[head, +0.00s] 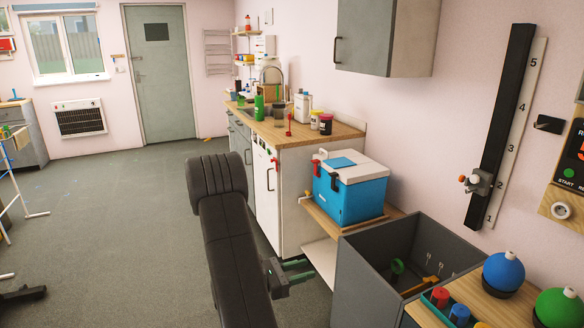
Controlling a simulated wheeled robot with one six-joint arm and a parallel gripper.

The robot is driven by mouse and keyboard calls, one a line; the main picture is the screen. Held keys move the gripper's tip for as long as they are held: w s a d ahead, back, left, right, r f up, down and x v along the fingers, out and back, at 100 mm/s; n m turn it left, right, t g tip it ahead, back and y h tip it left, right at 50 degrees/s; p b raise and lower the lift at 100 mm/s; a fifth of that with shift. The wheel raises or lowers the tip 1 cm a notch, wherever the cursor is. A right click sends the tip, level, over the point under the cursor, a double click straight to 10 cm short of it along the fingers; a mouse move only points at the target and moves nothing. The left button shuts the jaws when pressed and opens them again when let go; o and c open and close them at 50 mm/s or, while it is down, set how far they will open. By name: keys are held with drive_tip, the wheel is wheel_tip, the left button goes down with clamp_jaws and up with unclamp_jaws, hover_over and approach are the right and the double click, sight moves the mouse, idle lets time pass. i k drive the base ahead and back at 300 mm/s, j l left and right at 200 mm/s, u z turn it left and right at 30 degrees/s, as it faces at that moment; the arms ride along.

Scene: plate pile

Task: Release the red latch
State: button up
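A blue cooler box (350,196) with a white lid (352,165) stands on a low wooden shelf to the right of the white cabinet. A red latch (316,168) is on the left of its front, by the lid's edge. A black latch (334,183) is to the right of it. Another small red fitting (275,163) is on the white cabinet's front. My gripper (309,270) is low in front of the shelf, below and left of the cooler, apart from both latches. Its two greenish fingers point right with a gap between them and nothing visible in it.
A deep grey bin (375,275) stands right of my gripper, holding a few small items. The shelf edge (322,222) and white cabinet (292,205) are close by. The floor at left is mostly clear.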

sight(316, 162)
drive_tip(key=i, duration=1.25)
drive_tip(key=i+l+u, duration=0.1)
drive_tip(key=i, duration=1.1)
